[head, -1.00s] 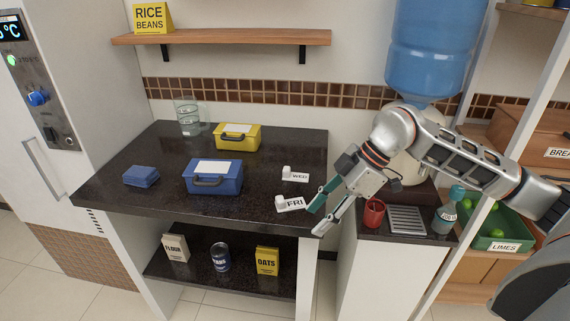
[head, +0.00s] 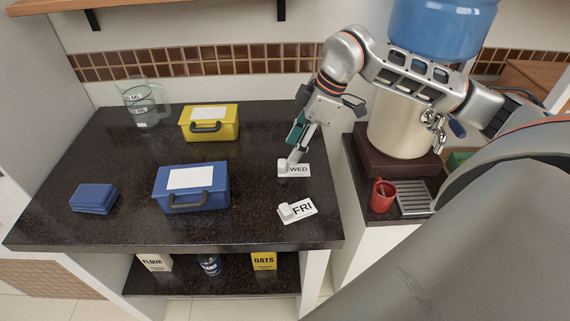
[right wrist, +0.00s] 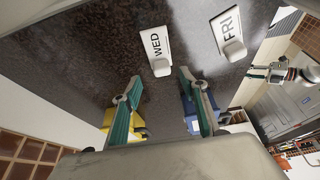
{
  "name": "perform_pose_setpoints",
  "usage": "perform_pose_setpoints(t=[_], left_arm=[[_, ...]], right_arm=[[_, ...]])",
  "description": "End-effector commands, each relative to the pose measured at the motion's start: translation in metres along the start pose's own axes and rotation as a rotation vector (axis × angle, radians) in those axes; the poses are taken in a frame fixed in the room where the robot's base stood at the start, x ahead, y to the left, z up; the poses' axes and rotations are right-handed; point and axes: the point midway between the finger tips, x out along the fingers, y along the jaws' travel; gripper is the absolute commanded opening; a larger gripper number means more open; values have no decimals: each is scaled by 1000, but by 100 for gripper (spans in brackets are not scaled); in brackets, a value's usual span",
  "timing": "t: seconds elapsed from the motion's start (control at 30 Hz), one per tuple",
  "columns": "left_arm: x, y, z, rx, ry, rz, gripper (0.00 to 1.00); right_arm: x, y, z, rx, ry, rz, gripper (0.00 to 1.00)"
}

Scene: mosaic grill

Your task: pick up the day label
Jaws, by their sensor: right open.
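Two white day labels, each with a raised knob at one end, lie on the dark countertop (head: 130,215). The WED label (head: 294,170) is farther back and the FRI label (head: 302,210) is nearer the front edge. My right gripper (head: 293,159) is open, pointing down at the knob end of the WED label. In the right wrist view, the WED label (right wrist: 154,45) has its knob just beyond and between the two open fingertips (right wrist: 160,76); contact cannot be told. The FRI label (right wrist: 228,33) is to its right. My left gripper (right wrist: 258,71) shows small there; its opening is unclear.
A blue case (head: 192,188), a yellow case (head: 209,123), a folded blue cloth (head: 94,198) and a glass jug (head: 146,104) stand left of the labels. A red cup (head: 383,195) and a water dispenser (head: 402,130) are to the right. Counter around the labels is clear.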

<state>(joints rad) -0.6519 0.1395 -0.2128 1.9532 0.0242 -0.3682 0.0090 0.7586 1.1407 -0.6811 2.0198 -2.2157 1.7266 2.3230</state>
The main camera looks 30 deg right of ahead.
Motion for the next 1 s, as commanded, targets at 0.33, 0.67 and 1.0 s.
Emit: perform_pose_setpoints(t=[0.33,0.67,1.0], left_arm=[[-6,-2,-13,0,9,-1,30],[-5,-3,-19,0,19,-3,30],[-5,-3,-16,0,13,-3,30]], right_arm=[[44,-5,4,0,0,-1,43],[55,-4,4,0,1,1,43],[55,-4,4,-1,1,1,8]])
